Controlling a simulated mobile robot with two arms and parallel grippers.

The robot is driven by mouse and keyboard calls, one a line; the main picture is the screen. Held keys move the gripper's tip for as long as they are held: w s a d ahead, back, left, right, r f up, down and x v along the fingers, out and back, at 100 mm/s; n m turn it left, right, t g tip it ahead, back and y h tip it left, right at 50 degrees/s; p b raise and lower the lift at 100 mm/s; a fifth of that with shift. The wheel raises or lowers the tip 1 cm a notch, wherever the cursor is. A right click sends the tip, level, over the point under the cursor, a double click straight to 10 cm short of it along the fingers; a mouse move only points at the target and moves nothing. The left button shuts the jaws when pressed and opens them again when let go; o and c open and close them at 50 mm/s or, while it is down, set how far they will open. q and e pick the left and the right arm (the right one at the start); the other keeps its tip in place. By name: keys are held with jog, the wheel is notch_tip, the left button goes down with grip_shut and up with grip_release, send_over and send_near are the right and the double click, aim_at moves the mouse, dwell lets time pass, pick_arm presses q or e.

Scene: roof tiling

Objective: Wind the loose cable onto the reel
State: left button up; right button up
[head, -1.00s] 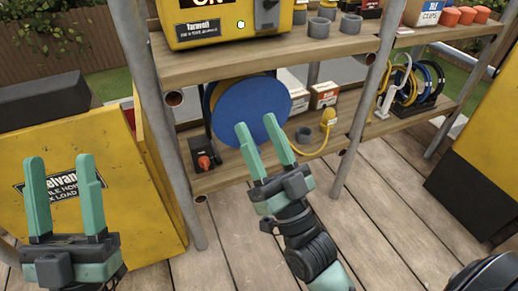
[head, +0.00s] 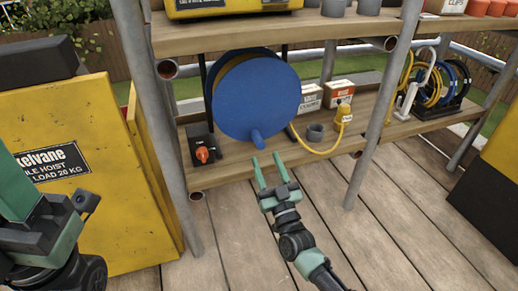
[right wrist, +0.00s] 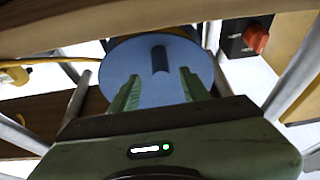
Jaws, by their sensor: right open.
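The blue cable reel (head: 255,97) stands on the lower shelf, with yellow cable showing behind its front disc. A blue handle (head: 257,139) sticks out low on the disc. The loose yellow cable (head: 318,150) runs from the reel to a yellow plug (head: 343,113) on the shelf. My right gripper (head: 270,160) is open and empty, in front of and just below the handle. In the right wrist view the handle (right wrist: 160,60) shows beyond and between the fingers, apart from them. My left gripper (head: 50,225) is at the left edge, its fingers partly cut off.
A black switch box with a red knob (head: 203,153) sits left of the reel. A grey ring (head: 315,132) and two small boxes (head: 339,93) are right of it. Metal posts (head: 375,110) frame the shelf. A yellow hoist box (head: 80,170) stands at left.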

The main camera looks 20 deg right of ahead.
aim_at(255, 131)
jog(key=b+x, duration=0.2)
jog(key=x, duration=0.5)
jog(key=shift+w+r+b, duration=0.2)
jog(key=shift+b, duration=0.15)
grip_shut()
dwell(1.1)
